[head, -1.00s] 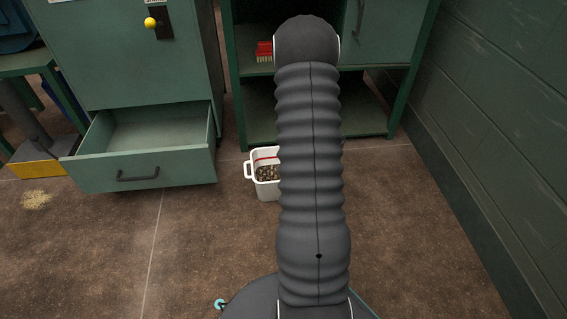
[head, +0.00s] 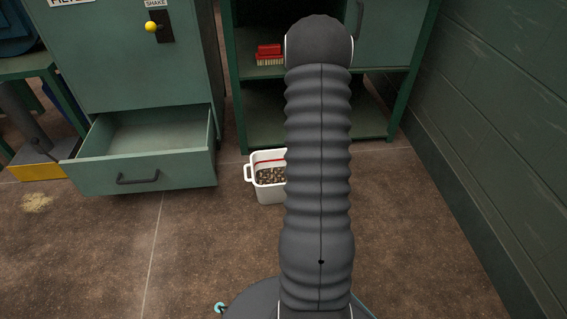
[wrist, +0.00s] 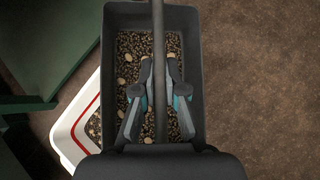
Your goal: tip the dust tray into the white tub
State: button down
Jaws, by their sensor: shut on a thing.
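The dust tray (wrist: 195,60) is a dark, deep box in the wrist view, seen from above, with a bar running lengthwise over it. Dark grains with several pale lumps (wrist: 128,57) lie inside. My gripper (wrist: 159,72) is shut on the bar, over the middle of the tray. The white tub (wrist: 76,130) with a red line shows at the tray's lower left, partly covered by it. In the head view the tub (head: 268,192) stands on the floor with speckled brown material in it, its right side behind my arm. Tray and gripper are hidden there.
A green cabinet with an open, empty-looking drawer (head: 150,168) stands left of the tub. A green shelf unit (head: 262,100) with a red brush (head: 269,54) is behind it. A block wall (head: 490,130) bounds the right. Pale dust (head: 36,202) lies on the floor at left.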

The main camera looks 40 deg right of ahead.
jog(key=shift+s+a+r, duration=0.15)
jog(key=shift+a+r, duration=0.3)
jog(key=shift+a, duration=0.45)
jog(key=shift+s+a+r, duration=0.15)
jog(key=shift+a+r, duration=0.35)
jog(key=shift+a, duration=0.45)
jog(key=shift+s+a+r, duration=0.15)
jog(key=shift+a+r, duration=0.3)
jog(key=shift+a, duration=0.45)
jog(key=shift+s+a+f+n+t, duration=0.1)
jog(key=shift+a+f+n+t, duration=0.35)
jog(key=shift+a+n, duration=0.1)
jog(key=w+a+r+n+t+y+p, duration=0.1)
jog(key=w+a+r+n+y+p, duration=0.1)
jog(key=a+r, duration=0.5)
jog(key=w+a+r+n+t+y+p, duration=0.2)
jog(key=w+a+r+n+p, duration=0.2)
jog(key=a, duration=1.4)
jog(key=w+a+r+n+t+y+p, duration=0.2)
jog(key=w+a+r+n+p, duration=0.2)
jog(key=w+a+r, duration=0.4)
jog(key=a+r, duration=0.4)
jog(key=a, duration=0.1)
jog(key=shift+w+a+p, duration=0.15)
jog(key=shift+a+p, duration=0.2)
